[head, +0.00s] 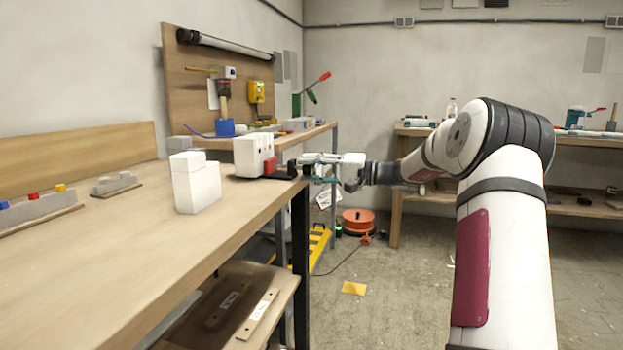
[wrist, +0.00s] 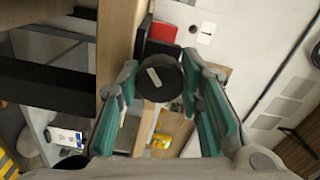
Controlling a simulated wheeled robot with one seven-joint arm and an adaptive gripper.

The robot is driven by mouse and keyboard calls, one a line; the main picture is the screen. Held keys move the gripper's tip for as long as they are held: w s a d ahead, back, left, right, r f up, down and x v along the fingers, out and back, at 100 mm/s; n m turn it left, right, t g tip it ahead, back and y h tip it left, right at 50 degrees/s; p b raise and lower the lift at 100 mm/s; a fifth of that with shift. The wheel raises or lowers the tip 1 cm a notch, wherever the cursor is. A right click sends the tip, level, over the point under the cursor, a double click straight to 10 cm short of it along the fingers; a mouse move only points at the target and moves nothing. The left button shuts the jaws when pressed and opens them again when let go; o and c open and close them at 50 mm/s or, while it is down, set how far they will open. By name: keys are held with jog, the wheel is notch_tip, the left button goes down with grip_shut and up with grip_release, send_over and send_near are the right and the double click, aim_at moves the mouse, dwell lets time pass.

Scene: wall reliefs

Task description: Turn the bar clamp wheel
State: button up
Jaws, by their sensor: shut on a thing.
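The black round bar clamp wheel (wrist: 160,78), with a pale strip across its face, is in the middle of the wrist view. My gripper (wrist: 160,82) has its teal-padded fingers on either side of the wheel, shut on it. In the head view my gripper (head: 304,161) reaches in from the right to the bench's right edge. There it meets the dark clamp parts (head: 280,173) beside a white block with red parts (head: 252,155). The wheel itself is too small to make out in the head view, partly hidden by the fingers.
A white box-shaped object (head: 195,183) stands on the wooden bench (head: 110,262), left of the clamp. An orange cable reel (head: 358,219) and a yellow piece (head: 353,288) lie on the floor. The floor in front is mostly clear.

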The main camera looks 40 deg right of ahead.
jog(key=shift+f+n, duration=0.1)
jog(key=shift+n, duration=0.2)
jog(key=o, duration=1.2)
jog(key=shift+c, duration=0.2)
jog(key=shift+s, duration=0.1)
jog(key=v, duration=1.2)
jog(key=shift+d, duration=0.1)
